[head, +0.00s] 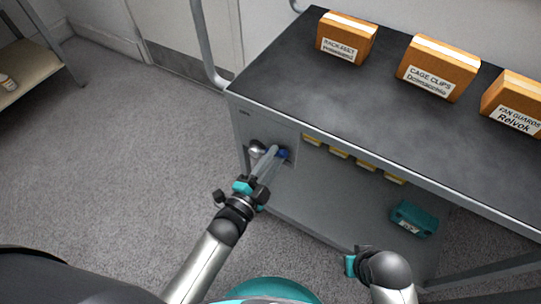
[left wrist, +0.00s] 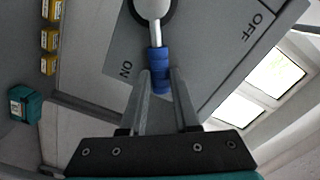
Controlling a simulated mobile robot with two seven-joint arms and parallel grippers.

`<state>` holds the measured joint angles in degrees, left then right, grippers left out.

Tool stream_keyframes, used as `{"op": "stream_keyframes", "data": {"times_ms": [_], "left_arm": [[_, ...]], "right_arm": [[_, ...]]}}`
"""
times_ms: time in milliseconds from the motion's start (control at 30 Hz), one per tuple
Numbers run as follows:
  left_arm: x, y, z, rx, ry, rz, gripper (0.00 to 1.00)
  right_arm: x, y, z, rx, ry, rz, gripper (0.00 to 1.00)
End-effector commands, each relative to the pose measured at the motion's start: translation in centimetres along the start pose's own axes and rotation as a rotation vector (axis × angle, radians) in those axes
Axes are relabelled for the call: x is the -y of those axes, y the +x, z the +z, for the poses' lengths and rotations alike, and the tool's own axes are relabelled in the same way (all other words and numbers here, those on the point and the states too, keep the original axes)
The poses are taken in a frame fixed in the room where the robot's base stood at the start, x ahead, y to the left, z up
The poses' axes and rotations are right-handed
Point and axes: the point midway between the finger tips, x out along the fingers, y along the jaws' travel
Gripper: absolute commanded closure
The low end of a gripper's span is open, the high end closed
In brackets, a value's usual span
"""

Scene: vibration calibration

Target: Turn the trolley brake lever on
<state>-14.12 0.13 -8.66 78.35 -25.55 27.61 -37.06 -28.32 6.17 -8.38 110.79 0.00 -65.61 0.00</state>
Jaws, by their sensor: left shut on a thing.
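The brake lever has a round metal pivot (head: 256,149) and a blue grip (head: 284,153). In the left wrist view the panel (left wrist: 215,60) carries ON and OFF labels. The lever's metal shaft (left wrist: 155,32) and blue grip (left wrist: 159,70) point down the picture, nearer to ON than to OFF. My left gripper (left wrist: 161,85) is shut on the blue grip, one finger on each side. My right gripper (head: 352,262) hangs in front of the trolley, apart from it; its fingers are not clearly visible.
Labelled orange boxes (head: 437,68) stand along the back of the trolley top. Several yellow items (head: 340,152) sit under the top's edge. A teal case (head: 413,219) lies on the lower shelf. A bench (head: 30,72) stands far left; the floor (head: 110,160) between is clear.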

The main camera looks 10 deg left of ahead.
Motion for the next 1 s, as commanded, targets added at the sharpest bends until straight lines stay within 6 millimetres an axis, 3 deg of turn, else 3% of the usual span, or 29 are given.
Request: {"op": "stream_keyframes", "data": {"times_ms": [633, 667, 900, 1000], "left_arm": [[-0.57, -0.09, 0.08, 0.002, 0.056, 0.004, 1.00], [-0.57, -0.09, 0.08, 0.002, 0.056, 0.005, 0.68], [-0.50, -0.06, 0.06, 0.001, 0.053, 0.003, 0.41], [-0.46, -0.04, 0.04, 0.001, 0.052, 0.002, 0.40]], "right_arm": [[0.00, -0.48, -0.41, -0.009, 0.000, 0.000, 0.50], [0.00, -0.48, -0.41, -0.009, 0.000, 0.000, 0.50], [0.00, -0.47, -0.42, -0.009, 0.000, 0.000, 0.50], [0.00, -0.47, -0.41, -0.009, 0.000, 0.000, 0.50]]}}
